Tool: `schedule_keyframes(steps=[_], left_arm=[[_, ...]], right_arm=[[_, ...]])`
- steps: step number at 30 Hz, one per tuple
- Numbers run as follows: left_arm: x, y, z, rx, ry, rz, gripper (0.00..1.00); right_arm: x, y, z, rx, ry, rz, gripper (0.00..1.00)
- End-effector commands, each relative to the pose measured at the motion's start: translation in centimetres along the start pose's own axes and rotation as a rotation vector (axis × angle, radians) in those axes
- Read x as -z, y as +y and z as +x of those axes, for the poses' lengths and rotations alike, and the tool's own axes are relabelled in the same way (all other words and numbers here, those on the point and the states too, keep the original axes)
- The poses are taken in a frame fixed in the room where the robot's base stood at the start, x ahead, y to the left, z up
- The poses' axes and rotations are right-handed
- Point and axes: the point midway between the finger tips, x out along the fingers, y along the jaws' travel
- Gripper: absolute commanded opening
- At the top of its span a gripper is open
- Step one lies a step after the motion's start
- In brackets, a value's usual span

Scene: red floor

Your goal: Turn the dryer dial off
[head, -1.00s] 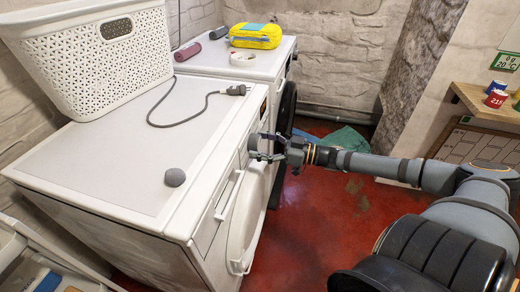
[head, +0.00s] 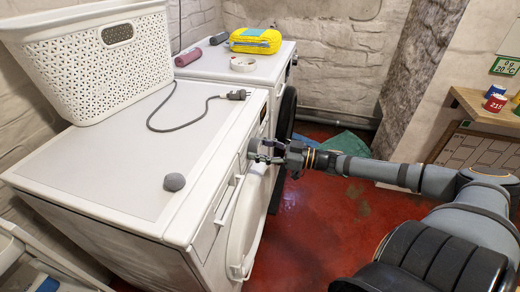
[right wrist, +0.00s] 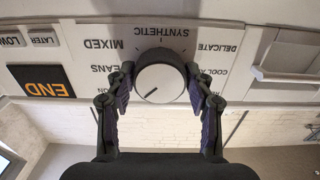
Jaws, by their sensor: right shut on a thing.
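The white dryer (head: 95,190) stands at the left in the head view, its control panel facing the red floor. Its round dial (right wrist: 160,82) has a dark ring and a pale face in the right wrist view. A dark mark on the face points to the lower left there. Program words such as SYNTHETIC and MIXED surround it upside down. My right gripper (right wrist: 160,90) is shut on the dial, one finger on each side. In the head view the right gripper (head: 258,151) is at the panel's front and hides the dial. My left gripper is not in view.
A lit display (right wrist: 42,80) and a panel handle (right wrist: 288,75) flank the dial. A second machine (head: 240,62) stands behind. Open red floor lies to the right.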

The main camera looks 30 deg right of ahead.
Motion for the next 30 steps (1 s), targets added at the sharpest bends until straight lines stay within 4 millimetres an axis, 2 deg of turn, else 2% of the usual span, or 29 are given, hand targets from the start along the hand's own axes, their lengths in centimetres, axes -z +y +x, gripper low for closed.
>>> schedule_keyframes(steps=[6,11,30], left_arm=[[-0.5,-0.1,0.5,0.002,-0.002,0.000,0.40],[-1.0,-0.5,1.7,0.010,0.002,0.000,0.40],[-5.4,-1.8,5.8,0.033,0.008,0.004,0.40]], right_arm=[[0.1,0.0,0.0,-0.002,0.001,-0.082,0.22],[0.1,0.1,0.0,-0.002,0.001,-0.200,0.22],[0.1,0.2,0.0,-0.001,0.000,-0.683,0.22]])
